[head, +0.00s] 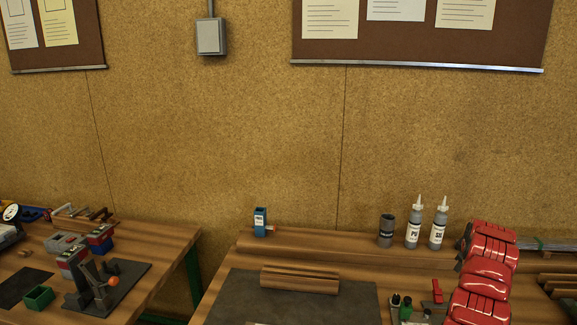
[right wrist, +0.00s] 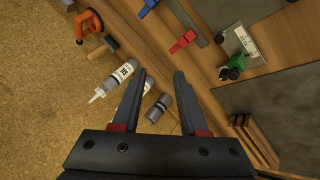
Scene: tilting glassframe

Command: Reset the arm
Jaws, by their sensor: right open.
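My right gripper (right wrist: 157,100) shows in the right wrist view, with its two dark fingers spread apart and red pads at their bases. Nothing is held between the fingers. It hangs above the workbench, with grey bottles and a dark cylinder seen below and beyond it. I cannot pick out its fingers in the head view. My left gripper is in neither view.
Two grey bottles (head: 414,222) and a dark cup (head: 386,231) stand at the bench's back. A blue holder (head: 260,220) stands left of them. A wooden block (head: 300,279) lies on a dark mat (head: 240,300). An orange clamp (right wrist: 87,24) lies near the wall.

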